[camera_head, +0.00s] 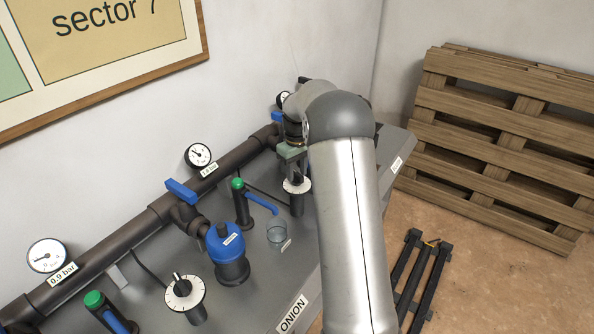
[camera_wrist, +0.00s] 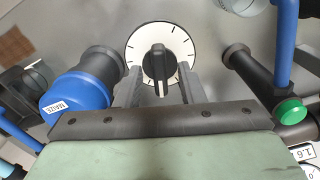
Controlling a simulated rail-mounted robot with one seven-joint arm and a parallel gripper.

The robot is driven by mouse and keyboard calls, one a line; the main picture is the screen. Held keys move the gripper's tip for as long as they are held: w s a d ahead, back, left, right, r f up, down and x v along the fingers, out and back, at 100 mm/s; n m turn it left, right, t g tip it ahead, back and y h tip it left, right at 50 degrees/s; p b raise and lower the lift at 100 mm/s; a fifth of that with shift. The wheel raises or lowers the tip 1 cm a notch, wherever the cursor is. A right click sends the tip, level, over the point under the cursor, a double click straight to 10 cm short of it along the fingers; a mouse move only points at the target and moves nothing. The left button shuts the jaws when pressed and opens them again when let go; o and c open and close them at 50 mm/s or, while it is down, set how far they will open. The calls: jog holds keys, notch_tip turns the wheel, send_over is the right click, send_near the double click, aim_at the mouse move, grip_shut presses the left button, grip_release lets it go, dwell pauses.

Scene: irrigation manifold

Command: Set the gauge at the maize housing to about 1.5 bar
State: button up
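The blue-capped housing labelled MAIZE (camera_wrist: 75,92) is at the left of the wrist view; my arm hides that spot in the head view. Beside it is a white dial (camera_wrist: 139,45) with black tick marks and a black knob (camera_wrist: 157,63). The dial also shows in the head view (camera_head: 297,187). My gripper (camera_wrist: 160,85) is open, with one finger on each side of the knob; gaps show and I cannot tell any contact. It also shows in the head view (camera_head: 292,152), above the dial. A partly hidden gauge (camera_head: 283,99) stands at the far pipe end, its reading too small.
A gauge (camera_head: 198,156) stands mid-pipe, and another gauge (camera_head: 47,255) sits above a 0.9 bar label. A second blue housing (camera_head: 231,258), a green-topped tap (camera_head: 238,184), a clear cup (camera_head: 277,233) and a near dial (camera_head: 185,293) crowd the bench. Pallets (camera_head: 500,140) lean right.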

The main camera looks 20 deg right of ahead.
aim_at(296, 173)
notch_tip(296, 173, up, 17)
jog(key=shift+r, duration=0.15)
dwell(0.5)
dwell(0.4)
jog(key=s+a, duration=1.2)
jog(key=s, duration=0.2)
jog(key=s+a+f, duration=0.2)
jog(key=s+f, duration=0.1)
jog(key=s, duration=0.4)
jog(key=s+a+f+m, duration=0.1)
jog(key=s+f, duration=0.3)
jog(key=s, duration=0.4)
jog(key=s+a+f+m, duration=0.1)
jog(key=s+a+f, duration=0.2)
jog(key=s, duration=0.4)
jog(key=shift+s+a+f, duration=0.25)
jog(key=shift+a+f, duration=0.05)
jog(key=shift+f, duration=0.2)
